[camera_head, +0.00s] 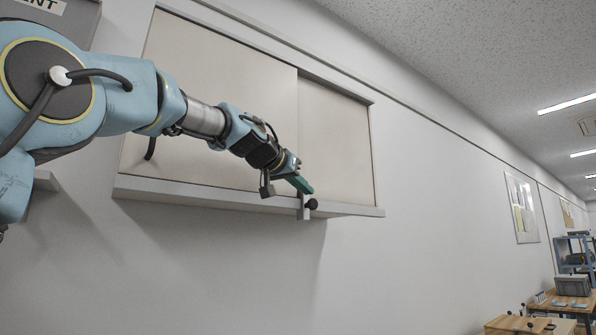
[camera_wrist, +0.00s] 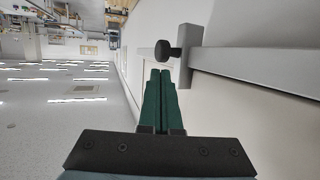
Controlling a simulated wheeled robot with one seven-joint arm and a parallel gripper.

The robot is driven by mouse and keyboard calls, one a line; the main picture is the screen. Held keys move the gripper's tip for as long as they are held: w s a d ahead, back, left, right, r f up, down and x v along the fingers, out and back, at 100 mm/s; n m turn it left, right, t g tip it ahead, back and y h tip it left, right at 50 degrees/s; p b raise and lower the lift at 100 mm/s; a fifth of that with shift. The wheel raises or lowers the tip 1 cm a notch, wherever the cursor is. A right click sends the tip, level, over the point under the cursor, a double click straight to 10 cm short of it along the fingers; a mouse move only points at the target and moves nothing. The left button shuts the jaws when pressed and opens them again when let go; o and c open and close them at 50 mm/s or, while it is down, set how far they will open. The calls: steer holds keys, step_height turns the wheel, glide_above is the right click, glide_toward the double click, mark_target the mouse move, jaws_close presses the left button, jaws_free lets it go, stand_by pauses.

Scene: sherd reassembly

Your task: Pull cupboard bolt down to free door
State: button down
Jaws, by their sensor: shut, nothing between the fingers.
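The wall cupboard (camera_head: 225,110) has two pale sliding doors, the left one (camera_head: 215,85) overlapping the right one (camera_head: 335,140). The bolt (camera_head: 305,206) is a grey upright bar with a round black knob (camera_head: 312,204) at the cupboard's lower ledge. In the wrist view the bolt's grey bracket (camera_wrist: 190,45) and black knob (camera_wrist: 167,51) show just beyond my fingertips. My gripper (camera_head: 308,189) has green fingers, which also show in the wrist view (camera_wrist: 161,75). They are shut and empty, just above the knob in the head view. I cannot tell whether they touch it.
The cupboard's ledge (camera_head: 230,199) sticks out from the wall below the doors. The wall below it is clear. A framed notice (camera_head: 521,205) hangs further right, and benches (camera_head: 560,306) and a blue shelf (camera_head: 574,252) stand far off at the right.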

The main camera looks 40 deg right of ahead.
mark_target(305, 213)
steer(key=shift+d+f, duration=0.15)
steer(key=shift+f, duration=0.2)
step_height(305, 213, down, 6)
steer(key=b, duration=0.6)
steer(key=shift+w+r, duration=0.1)
steer(key=shift+r, duration=0.1)
